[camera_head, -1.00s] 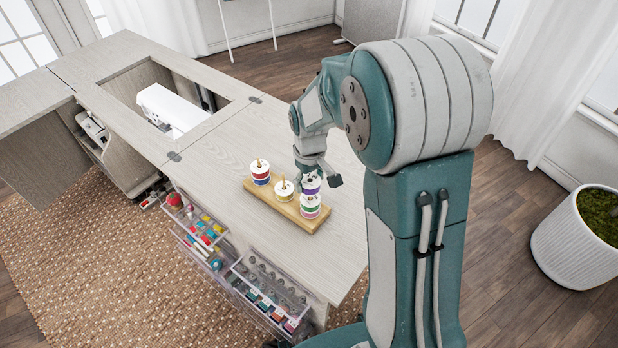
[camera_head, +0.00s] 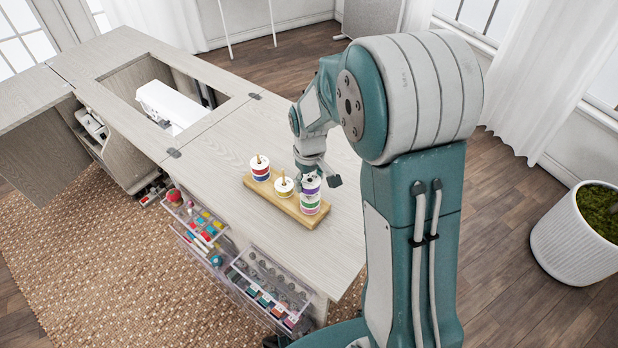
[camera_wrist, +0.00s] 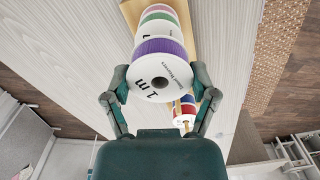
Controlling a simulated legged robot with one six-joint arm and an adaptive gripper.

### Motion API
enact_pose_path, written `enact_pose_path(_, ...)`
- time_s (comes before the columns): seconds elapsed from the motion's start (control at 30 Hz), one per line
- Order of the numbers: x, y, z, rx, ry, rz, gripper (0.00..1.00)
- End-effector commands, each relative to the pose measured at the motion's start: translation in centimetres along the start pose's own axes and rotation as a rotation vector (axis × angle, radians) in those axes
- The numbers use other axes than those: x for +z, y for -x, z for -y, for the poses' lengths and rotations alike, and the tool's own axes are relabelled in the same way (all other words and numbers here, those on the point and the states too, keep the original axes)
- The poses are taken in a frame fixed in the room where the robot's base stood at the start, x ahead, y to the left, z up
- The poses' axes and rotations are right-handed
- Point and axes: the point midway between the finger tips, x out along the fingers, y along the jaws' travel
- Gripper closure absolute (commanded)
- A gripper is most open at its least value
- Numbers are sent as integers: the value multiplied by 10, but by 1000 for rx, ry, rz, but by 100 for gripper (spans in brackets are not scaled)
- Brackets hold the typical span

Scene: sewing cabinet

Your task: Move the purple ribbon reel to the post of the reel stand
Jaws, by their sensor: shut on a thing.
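The purple ribbon reel (camera_head: 311,184) has white flanges. It shows close up in the wrist view (camera_wrist: 160,48), its printed white end facing the camera. My gripper (camera_wrist: 161,82) is shut on it, one finger at each side of the flange. In the head view my gripper (camera_head: 316,180) is at the right end of the wooden reel stand (camera_head: 254,185). That post's tip is hidden.
A red and blue reel stack (camera_head: 260,170) is on the stand's left post and a pale yellow reel (camera_head: 283,190) on the middle post. Clear drawers (camera_head: 270,285) stand open below the tabletop's front edge. The tabletop (camera_head: 225,140) behind the stand is clear.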

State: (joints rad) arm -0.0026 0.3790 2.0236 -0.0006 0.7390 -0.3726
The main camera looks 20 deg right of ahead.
Motion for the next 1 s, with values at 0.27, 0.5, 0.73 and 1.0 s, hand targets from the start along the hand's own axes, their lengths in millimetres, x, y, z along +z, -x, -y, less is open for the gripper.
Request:
enact_pose_path(0.27,0,-6,0,0,0,0,62)
enact_pose_path(0.5,0,-11,0,0,0,0,62)
enact_pose_path(0.73,0,-16,0,0,0,1,62)
enact_pose_path(1.0,0,-17,0,0,0,-1,62)
